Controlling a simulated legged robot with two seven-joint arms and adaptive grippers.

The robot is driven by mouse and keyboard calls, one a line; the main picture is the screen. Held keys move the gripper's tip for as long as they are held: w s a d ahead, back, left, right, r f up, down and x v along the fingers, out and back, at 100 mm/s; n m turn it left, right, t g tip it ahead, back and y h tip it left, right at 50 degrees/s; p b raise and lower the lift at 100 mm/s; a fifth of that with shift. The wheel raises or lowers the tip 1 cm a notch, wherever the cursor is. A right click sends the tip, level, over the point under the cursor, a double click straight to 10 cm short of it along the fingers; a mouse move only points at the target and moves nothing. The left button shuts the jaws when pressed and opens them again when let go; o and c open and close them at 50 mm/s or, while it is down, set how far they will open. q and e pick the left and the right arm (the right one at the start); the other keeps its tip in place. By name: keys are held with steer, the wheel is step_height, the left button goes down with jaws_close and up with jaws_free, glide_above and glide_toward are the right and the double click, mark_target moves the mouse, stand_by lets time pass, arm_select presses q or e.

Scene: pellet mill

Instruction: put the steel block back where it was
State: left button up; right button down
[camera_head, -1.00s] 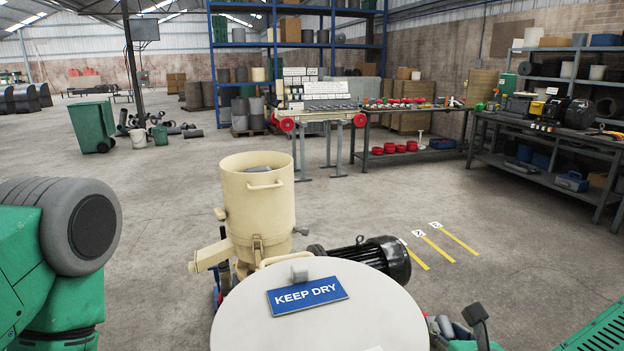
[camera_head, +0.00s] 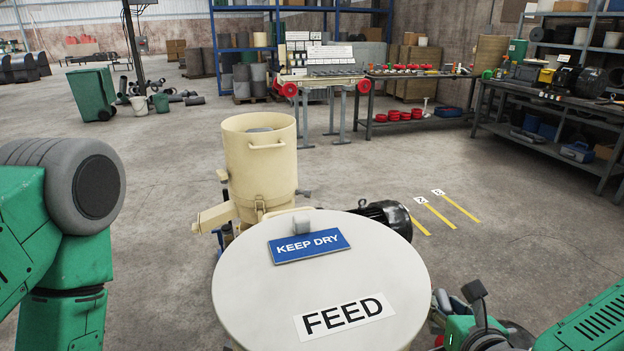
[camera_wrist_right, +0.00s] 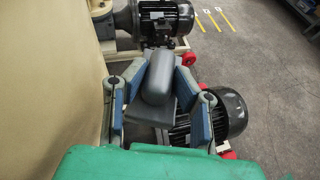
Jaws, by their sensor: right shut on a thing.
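My right gripper (camera_wrist_right: 158,64) is shut on a grey block (camera_wrist_right: 156,88) with a rounded top, held between its blue-padded fingers beside the cream drum's wall. In the head view the right gripper (camera_head: 446,301) shows only in part, low beside the drum lid (camera_head: 245,310); the lid's edge hides its front and the held block. A small grey piece (camera_head: 301,225) is on the lid behind the KEEP DRY sign (camera_head: 309,246); I cannot tell whether it is a handle. My left arm is at the left edge; its gripper is out of view.
A cream hopper (camera_head: 260,170) and a black motor (camera_head: 387,217) stand beyond the lid. Another motor (camera_wrist_right: 222,114) is below my right gripper. Yellow strips (camera_head: 437,215) mark clear floor at right. Benches (camera_head: 550,135) stand farther back.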

step_height(320, 180, down, 3)
steer(key=shift+r+b, duration=0.2)
steer(key=shift+b, duration=0.6)
arm_select(q)
step_height(320, 180, down, 3)
steer(key=shift+r, duration=0.2)
arm_select(e)
steer(key=shift+r, duration=0.1)
arm_select(q)
steer(key=shift+a, duration=0.1)
arm_select(e)
steer(key=shift+a, duration=0.1)
